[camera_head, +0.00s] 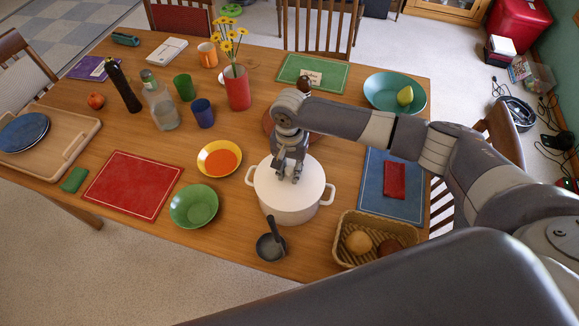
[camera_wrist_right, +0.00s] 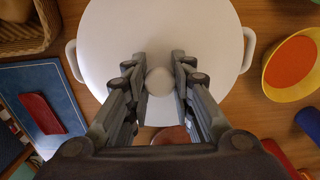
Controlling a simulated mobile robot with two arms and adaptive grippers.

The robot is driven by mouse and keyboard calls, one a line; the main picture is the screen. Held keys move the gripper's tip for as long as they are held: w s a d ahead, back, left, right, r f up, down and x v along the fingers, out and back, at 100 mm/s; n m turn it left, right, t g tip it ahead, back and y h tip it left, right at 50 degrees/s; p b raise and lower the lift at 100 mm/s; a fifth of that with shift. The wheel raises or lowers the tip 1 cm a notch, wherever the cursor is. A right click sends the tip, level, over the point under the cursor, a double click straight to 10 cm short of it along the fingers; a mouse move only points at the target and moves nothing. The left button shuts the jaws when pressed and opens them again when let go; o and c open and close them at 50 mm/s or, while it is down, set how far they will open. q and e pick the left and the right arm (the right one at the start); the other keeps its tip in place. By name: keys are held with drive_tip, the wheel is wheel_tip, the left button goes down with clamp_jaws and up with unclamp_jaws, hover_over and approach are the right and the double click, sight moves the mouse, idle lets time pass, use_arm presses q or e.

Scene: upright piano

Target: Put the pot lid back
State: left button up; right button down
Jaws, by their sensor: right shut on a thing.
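The white pot (camera_head: 290,213) stands on the wooden table, right of its middle, with a handle on each side. The round white lid (camera_head: 312,181) covers the pot's top and looks level with its rim; I cannot tell if a small gap remains. My right gripper (camera_head: 288,175) points down over the lid's centre. In the right wrist view the lid (camera_wrist_right: 200,35) fills the middle, and its round knob (camera_wrist_right: 159,80) sits between the fingers of my right gripper, which is shut on it. My left gripper is not in view.
Close around the pot are a yellow bowl (camera_head: 203,163) with orange inside, a green bowl (camera_head: 188,214), a dark ladle (camera_head: 272,240), a bread basket (camera_head: 345,250) and a blue placemat (camera_head: 375,208). A flower vase (camera_head: 237,92) stands behind.

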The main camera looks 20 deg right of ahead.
sight(289, 170)
drive_tip(key=shift+f, duration=0.1)
drive_tip(key=c, duration=1.4)
unclamp_jaws()
drive_tip(key=shift+o, duration=0.2)
wheel_tip(289, 170, up, 13)
drive_tip(key=b, duration=0.3)
